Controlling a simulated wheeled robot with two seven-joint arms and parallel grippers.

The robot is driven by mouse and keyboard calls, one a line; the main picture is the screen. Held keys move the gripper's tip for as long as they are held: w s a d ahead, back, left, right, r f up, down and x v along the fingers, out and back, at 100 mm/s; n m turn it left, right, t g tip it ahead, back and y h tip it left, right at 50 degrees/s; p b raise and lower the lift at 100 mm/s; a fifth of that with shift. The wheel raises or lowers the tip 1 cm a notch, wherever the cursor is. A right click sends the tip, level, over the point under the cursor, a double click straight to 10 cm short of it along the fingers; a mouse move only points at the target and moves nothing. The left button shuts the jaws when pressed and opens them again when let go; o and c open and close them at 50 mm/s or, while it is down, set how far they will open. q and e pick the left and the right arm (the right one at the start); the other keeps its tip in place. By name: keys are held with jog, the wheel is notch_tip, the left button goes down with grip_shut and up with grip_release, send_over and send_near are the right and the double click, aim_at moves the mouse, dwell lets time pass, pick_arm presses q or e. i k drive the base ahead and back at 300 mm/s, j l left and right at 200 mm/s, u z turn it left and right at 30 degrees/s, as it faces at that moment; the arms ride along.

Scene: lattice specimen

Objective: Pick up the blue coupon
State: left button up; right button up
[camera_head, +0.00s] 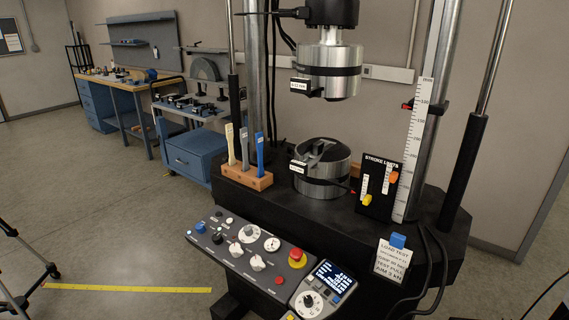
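The blue coupon (260,150) is a flat upright strip with a wider top. It stands in a slot of a wooden block (243,179) on the black bed of the testing machine, left of the lower grip. A grey coupon (244,147) and a cream coupon (231,144) stand in the same block to its left. The blue coupon's lower end is hidden in the block. Neither of my grippers shows in the head view.
The machine's lower grip (322,170) stands right of the block, under the upper grip (329,71). A steel column rises behind the coupons. A control panel (250,252) lies in front. A stroke limits plate (378,185) stands to the right.

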aim_at(258, 136)
jog(key=i+j+z, duration=0.1)
jog(key=z, duration=0.35)
jog(key=i+j+z, duration=0.1)
jog(key=j+z, duration=0.2)
jog(key=z, duration=0.15)
jog(key=j+z, duration=0.25)
jog(key=z, duration=0.2)
jog(key=i+j, duration=0.1)
jog(key=j, duration=1.6)
jog(key=i+j, duration=0.15)
jog(key=j, duration=0.7)
jog(key=i+j, duration=0.1)
jog(key=j, duration=0.75)
